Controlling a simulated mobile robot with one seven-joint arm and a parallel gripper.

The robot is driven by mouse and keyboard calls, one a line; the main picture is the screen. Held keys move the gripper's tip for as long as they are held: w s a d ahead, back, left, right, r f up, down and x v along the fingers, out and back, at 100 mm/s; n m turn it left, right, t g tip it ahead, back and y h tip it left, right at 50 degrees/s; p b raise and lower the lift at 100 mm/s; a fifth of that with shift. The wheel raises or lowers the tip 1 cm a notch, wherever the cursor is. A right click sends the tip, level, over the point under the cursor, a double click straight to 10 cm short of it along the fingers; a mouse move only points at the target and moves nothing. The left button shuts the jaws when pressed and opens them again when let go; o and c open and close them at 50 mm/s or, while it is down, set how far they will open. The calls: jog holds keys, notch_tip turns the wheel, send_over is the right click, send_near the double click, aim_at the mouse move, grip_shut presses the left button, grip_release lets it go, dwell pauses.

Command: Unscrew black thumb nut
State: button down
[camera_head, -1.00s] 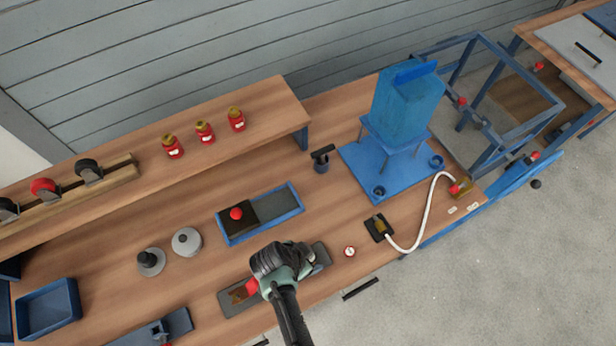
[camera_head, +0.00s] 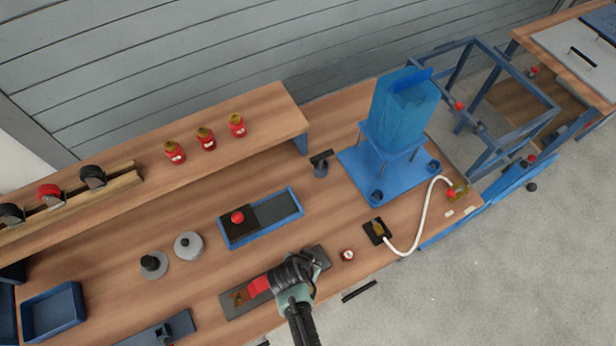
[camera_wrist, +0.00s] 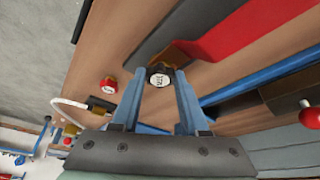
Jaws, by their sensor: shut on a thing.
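The black thumb nut (camera_wrist: 160,76) has a pale marked top and sits between my fingertips in the wrist view. My gripper (camera_wrist: 160,80) has two blue fingers, one on each side of the nut, and is shut on it. In the head view the nut is hidden under my gripper (camera_head: 298,270). Below is a dark grey plate (camera_head: 235,305) lying on the bench near its front edge. A red part (camera_head: 259,286) lies on the plate beside my gripper; it also shows large in the wrist view (camera_wrist: 235,38). Thread and turn of the nut cannot be seen.
A small red-and-white round piece (camera_head: 347,255) lies right of the plate. A black-based brass fitting (camera_head: 377,231) with a white hose (camera_head: 425,215) is farther right. A blue tray with a red knob (camera_head: 237,217) lies behind. Two grey discs (camera_head: 188,245) stand at left.

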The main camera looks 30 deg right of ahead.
jog(key=n, duration=0.2)
jog(key=n+t+y+p, duration=0.1)
jog(key=n, duration=0.2)
jog(key=shift+w+d+r, duration=0.1)
jog(key=shift+d+r, duration=0.05)
jog(key=shift+d, duration=0.05)
jog(key=n+y, duration=0.1)
jog(key=n, duration=0.1)
jog(key=n+y, duration=0.1)
jog(key=n, duration=0.2)
jog(key=shift+d+t, duration=0.15)
jog(key=shift+t, duration=0.25)
jog(key=shift+r+p, duration=2.15)
jog(key=shift+r, duration=0.25)
